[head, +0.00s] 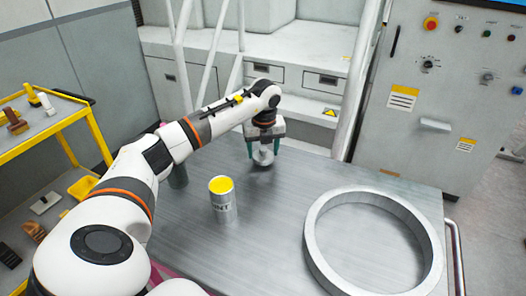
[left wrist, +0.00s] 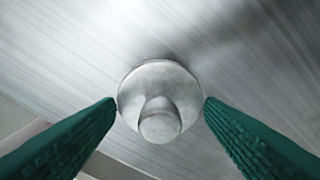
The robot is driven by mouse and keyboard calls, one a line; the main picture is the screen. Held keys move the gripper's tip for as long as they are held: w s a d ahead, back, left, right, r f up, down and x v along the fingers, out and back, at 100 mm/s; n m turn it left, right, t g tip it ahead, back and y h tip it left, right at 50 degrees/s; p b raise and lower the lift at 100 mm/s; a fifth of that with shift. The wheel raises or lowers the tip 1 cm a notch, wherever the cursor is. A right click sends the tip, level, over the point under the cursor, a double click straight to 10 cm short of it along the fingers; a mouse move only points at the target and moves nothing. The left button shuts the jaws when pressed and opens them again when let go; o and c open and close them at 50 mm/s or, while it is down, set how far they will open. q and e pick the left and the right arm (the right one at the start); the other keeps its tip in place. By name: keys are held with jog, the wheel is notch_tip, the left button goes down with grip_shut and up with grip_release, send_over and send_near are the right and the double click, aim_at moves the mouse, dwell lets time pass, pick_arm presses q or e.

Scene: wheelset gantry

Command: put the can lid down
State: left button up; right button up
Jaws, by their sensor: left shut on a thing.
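The can lid (left wrist: 158,80) is a round grey metal disc with a knob on top. In the left wrist view it sits between the two green fingers of my left gripper (left wrist: 160,108), which is shut on its rim. In the head view the lid (head: 263,157) shows under my left gripper (head: 265,150), over the far part of the metal table (head: 270,215). I cannot tell whether it touches the table. The open paint can (head: 222,198), with yellow paint inside, stands upright nearer and to the left of the lid. My right gripper is not in view.
A large metal ring (head: 315,235) lies on the right of the table. A yellow trolley (head: 75,115) with brushes is at the left. A control cabinet (head: 440,100) and white stairs stand behind. The table middle is clear.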

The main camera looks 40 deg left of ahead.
aim_at(264, 158)
pick_arm(q)
jog(key=shift+f, duration=0.7)
jog(key=shift+f, duration=0.1)
jog(key=o, duration=0.9)
jog(key=shift+o, duration=0.2)
jog(key=shift+r, duration=0.2)
notch_tip(264, 158, up, 12)
jog(key=d, duration=0.1)
jog(key=shift+s+b, duration=0.45)
